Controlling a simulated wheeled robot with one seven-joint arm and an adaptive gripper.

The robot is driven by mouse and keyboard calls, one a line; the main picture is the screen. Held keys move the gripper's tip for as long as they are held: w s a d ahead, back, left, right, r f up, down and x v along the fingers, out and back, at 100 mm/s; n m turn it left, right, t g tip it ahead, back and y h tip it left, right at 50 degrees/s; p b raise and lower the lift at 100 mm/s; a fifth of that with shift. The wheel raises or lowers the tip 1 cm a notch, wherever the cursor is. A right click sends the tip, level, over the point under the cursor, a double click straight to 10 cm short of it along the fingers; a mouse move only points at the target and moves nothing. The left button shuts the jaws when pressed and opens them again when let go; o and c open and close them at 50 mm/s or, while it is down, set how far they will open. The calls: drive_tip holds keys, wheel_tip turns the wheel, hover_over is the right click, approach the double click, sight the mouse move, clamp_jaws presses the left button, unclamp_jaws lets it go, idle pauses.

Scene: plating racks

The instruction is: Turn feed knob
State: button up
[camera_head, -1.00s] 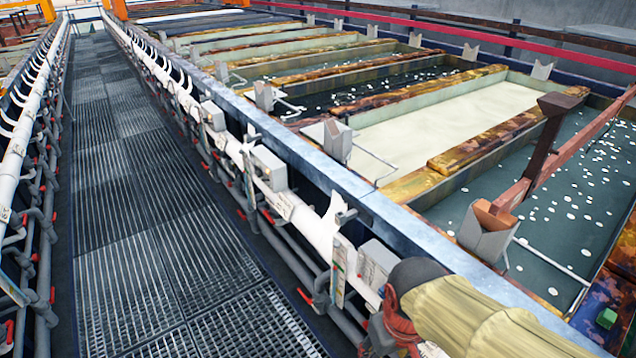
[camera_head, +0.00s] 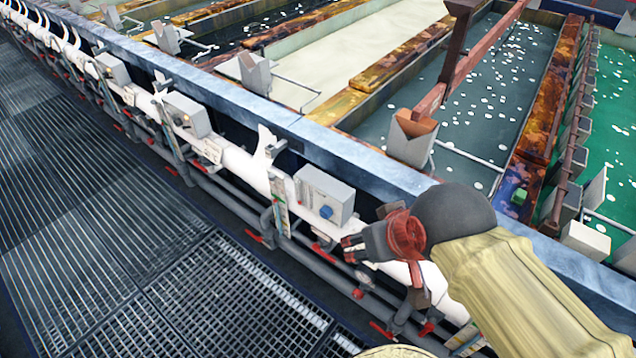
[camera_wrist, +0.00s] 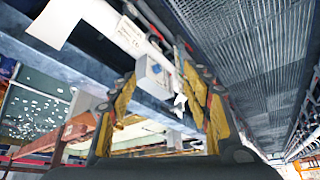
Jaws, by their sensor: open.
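A grey control box (camera_head: 323,190) on the white pipe rail bears a round blue knob (camera_head: 326,212) on its front face. My gripper (camera_head: 352,246) is just right of and below the box in the head view, apart from the knob. In the wrist view, my gripper (camera_wrist: 160,75) is open, with a yellow finger on each side of the picture's middle. The box (camera_wrist: 146,84) and its small blue knob (camera_wrist: 156,69) show between the fingers, some way beyond them. No contact shows.
Pipes with red handles (camera_head: 260,238) run under the rail. A grated walkway (camera_head: 130,215) lies clear on the left. A second grey box (camera_head: 186,114) sits further along the rail. Liquid-filled tanks (camera_head: 480,115) stand behind the blue-grey ledge (camera_head: 240,100).

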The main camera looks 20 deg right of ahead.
drive_tip(key=shift+a, duration=0.1)
drive_tip(key=n+t+h+p, duration=0.5)
drive_tip(key=n+h, duration=1)
drive_tip(key=n, duration=1)
approach(323, 215)
drive_tip(key=d, duration=0.1)
drive_tip(key=x, duration=0.8)
drive_tip(key=shift+w+a, duration=0.1)
drive_tip(key=shift+w, duration=0.15)
drive_tip(key=shift+c, duration=1)
